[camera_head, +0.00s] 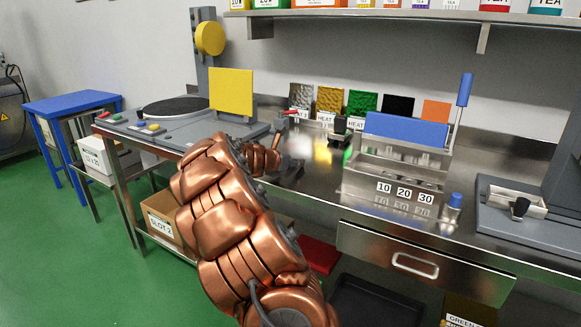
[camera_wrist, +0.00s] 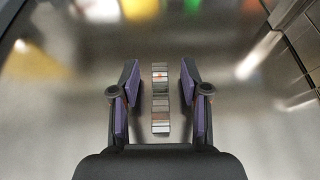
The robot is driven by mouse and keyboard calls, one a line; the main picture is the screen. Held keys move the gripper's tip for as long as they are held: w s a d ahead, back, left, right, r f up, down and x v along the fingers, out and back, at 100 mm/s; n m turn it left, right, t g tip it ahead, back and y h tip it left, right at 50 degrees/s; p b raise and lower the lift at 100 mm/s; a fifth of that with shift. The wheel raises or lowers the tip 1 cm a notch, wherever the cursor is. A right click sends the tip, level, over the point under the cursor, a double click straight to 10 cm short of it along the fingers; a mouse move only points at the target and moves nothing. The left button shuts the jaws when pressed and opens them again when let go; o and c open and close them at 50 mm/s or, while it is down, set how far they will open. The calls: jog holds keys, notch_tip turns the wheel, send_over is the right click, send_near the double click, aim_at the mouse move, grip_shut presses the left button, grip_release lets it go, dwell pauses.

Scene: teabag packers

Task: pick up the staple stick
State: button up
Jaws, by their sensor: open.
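The staple stick (camera_wrist: 160,105) is a narrow, segmented, silvery strip with a small orange mark, lying on the shiny steel surface in the wrist view. My gripper (camera_wrist: 159,72) is open, with one dark, purple-padded finger on each side of the stick. A gap shows between the stick and each finger. How high the fingers are above the surface is hard to tell. In the head view, my copper arm reaches over the steel counter (camera_head: 318,183), and I cannot make out the stick there.
A steel box with a blue top (camera_head: 407,127) and numbered labels stands right of my arm. A yellow panel (camera_head: 231,90) and a grey machine with a dark round plate (camera_head: 172,108) are at the left. Colored sample panels (camera_head: 363,102) line the wall.

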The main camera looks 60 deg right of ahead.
jog(key=shift+c, duration=0.4)
grip_shut()
